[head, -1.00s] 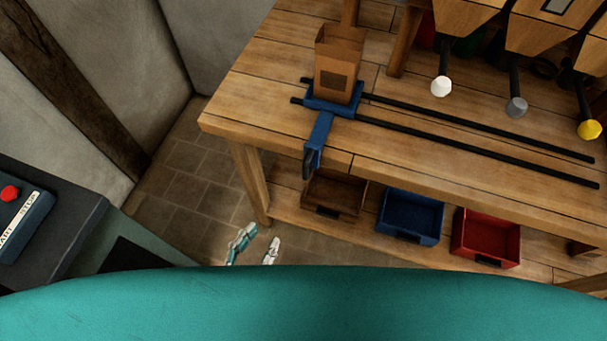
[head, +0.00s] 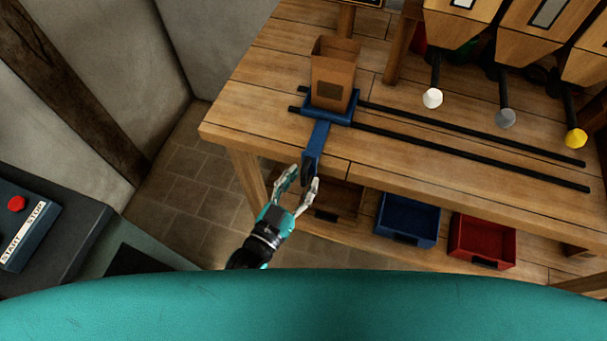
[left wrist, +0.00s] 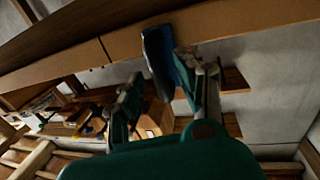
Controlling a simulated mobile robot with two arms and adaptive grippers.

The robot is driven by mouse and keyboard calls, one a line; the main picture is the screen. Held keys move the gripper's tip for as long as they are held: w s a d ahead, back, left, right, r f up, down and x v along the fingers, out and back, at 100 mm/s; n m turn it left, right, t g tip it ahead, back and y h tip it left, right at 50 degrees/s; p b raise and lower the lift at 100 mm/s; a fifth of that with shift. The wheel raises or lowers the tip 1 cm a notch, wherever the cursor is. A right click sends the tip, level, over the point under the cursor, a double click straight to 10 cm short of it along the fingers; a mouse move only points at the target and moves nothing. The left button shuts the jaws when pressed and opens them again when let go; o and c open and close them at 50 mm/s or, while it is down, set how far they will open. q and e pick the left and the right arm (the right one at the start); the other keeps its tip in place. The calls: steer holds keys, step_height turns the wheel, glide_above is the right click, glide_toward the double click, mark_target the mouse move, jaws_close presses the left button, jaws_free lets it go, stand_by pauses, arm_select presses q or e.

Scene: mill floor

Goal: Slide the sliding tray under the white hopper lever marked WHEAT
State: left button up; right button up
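The sliding tray (head: 319,137) is blue and sits at the left end of two black rails, with its handle hanging over the table's front edge. A brown paper bag (head: 333,75) stands upright on it. The tray handle also shows in the left wrist view (left wrist: 160,60). My left gripper (head: 301,178) is open at the handle's lower end; I cannot tell whether the fingers touch it. The white lever knob (head: 432,98) hangs below the leftmost hopper (head: 455,25), to the right of the tray. No WHEAT lettering is readable. My right gripper is not in view.
Grey (head: 506,118) and yellow (head: 576,138) lever knobs hang farther right. The black rails (head: 460,123) run rightward along the wooden table, clear of objects. Brown, blue (head: 408,220) and red (head: 482,243) bins sit on the shelf below. A START/STOP box (head: 22,232) is at far left.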

arm_select(q)
steer(key=shift+w+d, duration=0.3)
steer(key=shift+w, duration=0.25)
jaws_close()
steer(key=shift+f, duration=0.1)
stand_by(0.4)
